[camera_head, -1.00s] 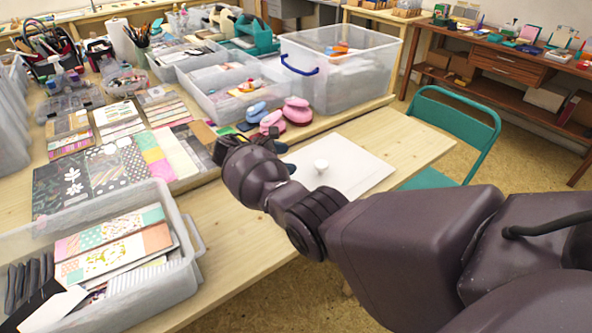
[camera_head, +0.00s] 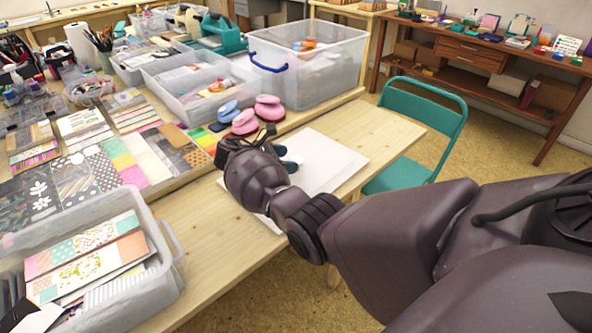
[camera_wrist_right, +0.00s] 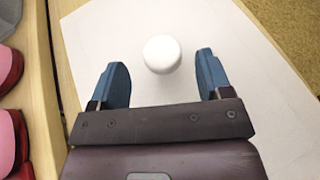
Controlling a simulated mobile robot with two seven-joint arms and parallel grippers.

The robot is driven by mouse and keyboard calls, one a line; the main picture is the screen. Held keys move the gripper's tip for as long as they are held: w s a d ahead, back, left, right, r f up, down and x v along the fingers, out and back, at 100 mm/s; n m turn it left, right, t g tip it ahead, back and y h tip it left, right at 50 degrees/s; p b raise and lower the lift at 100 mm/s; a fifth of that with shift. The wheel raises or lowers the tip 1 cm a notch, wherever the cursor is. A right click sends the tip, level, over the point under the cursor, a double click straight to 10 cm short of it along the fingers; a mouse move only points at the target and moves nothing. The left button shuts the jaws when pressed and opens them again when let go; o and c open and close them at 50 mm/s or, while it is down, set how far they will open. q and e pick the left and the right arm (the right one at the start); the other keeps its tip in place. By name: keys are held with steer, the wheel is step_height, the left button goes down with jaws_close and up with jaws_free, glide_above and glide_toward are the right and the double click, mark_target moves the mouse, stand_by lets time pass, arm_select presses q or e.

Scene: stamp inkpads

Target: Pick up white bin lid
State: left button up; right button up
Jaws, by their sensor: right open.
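The white bin lid (camera_head: 328,163) is a flat white panel lying on the wooden table near its front edge. My right gripper (camera_head: 275,146) is over it, and my wrist covers part of it. In the right wrist view the lid (camera_wrist_right: 100,35) fills the middle, with a round white knob (camera_wrist_right: 162,54) standing on it. The open blue fingers of my right gripper (camera_wrist_right: 161,68) point at the knob, one to each side in the picture. I cannot tell how far above the lid the fingertips are. My left gripper is not in view.
Pink and blue punches (camera_head: 245,122) sit just left of the lid. A large clear bin (camera_head: 345,65) stands behind, and an open bin of patterned papers (camera_head: 170,285) stands at the front left. A teal chair (camera_head: 425,135) is beyond the table's right edge.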

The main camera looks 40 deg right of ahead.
mark_target(296, 159)
steer(key=x, duration=0.4)
steer(key=shift+a+f, duration=0.1)
steer(key=shift+c, duration=1.2)
steer(key=c, duration=0.7)
steer(key=shift+c, duration=0.9)
